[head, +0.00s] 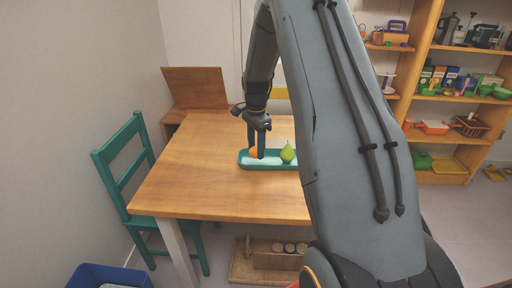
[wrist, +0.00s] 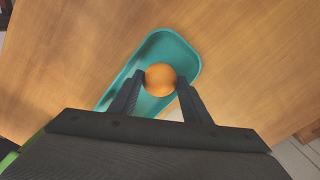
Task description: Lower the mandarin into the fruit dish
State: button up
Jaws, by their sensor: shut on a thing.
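The mandarin (wrist: 160,79) is an orange ball between the two fingertips of my gripper (wrist: 161,84) in the wrist view. My gripper (head: 257,152) is shut on it and points down over the left end of the fruit dish. The fruit dish (wrist: 183,43) is a long teal tray with rounded corners. In the head view the dish (head: 270,167) lies on the table, its right end hidden behind my arm. The mandarin (head: 253,153) is partly hidden by a finger there. I cannot tell whether it touches the dish floor.
A green pear (head: 288,153) stands in the dish, to the right of the mandarin. The wooden table (head: 190,170) is bare left of the dish. A teal chair (head: 125,175) stands at the table's left side. Shelves (head: 440,100) with many items stand at the right.

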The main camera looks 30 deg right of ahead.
jog(key=shift+f+b, duration=0.4)
jog(key=shift+f, duration=0.6)
dwell(0.5)
jog(key=o, duration=1.2)
jog(key=shift+r, duration=0.1)
